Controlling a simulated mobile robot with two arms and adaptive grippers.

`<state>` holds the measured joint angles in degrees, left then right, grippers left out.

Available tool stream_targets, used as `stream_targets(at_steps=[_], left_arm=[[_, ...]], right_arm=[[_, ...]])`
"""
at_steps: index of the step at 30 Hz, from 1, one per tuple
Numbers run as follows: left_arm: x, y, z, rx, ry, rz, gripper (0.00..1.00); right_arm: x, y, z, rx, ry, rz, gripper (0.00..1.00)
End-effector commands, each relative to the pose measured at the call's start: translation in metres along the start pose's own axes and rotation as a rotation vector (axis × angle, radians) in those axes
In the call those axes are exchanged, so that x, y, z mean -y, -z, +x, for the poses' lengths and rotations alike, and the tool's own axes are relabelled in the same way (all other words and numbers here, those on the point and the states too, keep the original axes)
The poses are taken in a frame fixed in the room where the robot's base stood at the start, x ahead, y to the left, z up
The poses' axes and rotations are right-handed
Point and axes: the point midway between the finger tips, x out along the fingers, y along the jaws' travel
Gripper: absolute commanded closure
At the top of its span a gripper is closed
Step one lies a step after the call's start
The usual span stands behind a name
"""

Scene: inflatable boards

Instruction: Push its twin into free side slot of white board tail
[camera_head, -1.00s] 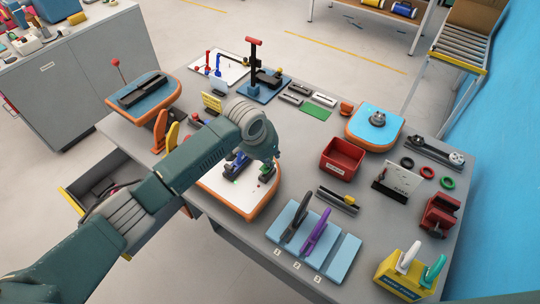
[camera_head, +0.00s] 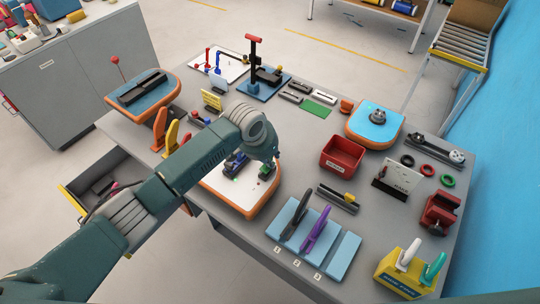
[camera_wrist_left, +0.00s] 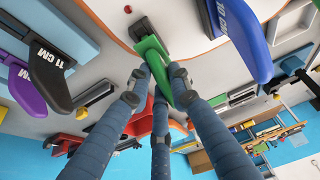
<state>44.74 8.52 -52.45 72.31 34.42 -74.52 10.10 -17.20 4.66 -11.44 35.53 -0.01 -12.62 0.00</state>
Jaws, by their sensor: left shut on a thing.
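The white board tail (camera_head: 232,200) with an orange rim lies near the table's front edge, partly hidden by my left arm. My left gripper (camera_wrist_left: 160,80) is shut on a green fin (camera_wrist_left: 153,52) over the board's right part. The fin's far end is at a dark side slot (camera_wrist_left: 144,30); I cannot tell how deep it sits. In the head view the gripper (camera_head: 268,168) is mostly hidden by its wrist. A green spot (camera_head: 236,179) shows at the board's other side. My right gripper is out of view.
A light blue rack (camera_head: 342,255) with a black fin (camera_head: 293,228) and a purple fin (camera_head: 316,232) stands at the front right. A red bin (camera_head: 342,155) and a dark tool with a yellow part (camera_head: 338,198) lie right of the board. An open drawer (camera_head: 85,190) sticks out left.

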Motion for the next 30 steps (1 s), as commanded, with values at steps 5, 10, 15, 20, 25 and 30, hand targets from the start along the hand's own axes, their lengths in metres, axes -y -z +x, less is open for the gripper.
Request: stream_targets(at_steps=[5,10,15,20,25,30], left_arm=[[0.0,-0.002,0.005,0.0,-0.001,0.0,1.0],[0.0,-0.003,0.008,0.0,-0.001,0.0,1.0],[0.0,-0.005,0.012,0.0,-0.001,0.0,1.0],[0.0,-0.007,0.016,0.0,-0.001,0.0,1.0],[0.0,-0.008,0.019,0.002,0.0,0.0,0.77],[0.0,-0.008,0.018,0.001,0.0,0.0,0.59]], right_arm=[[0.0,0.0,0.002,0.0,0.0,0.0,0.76],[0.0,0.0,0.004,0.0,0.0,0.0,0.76],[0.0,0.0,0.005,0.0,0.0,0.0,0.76],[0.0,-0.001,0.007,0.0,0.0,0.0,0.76],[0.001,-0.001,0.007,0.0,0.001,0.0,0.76],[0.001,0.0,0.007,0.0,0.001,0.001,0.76]])
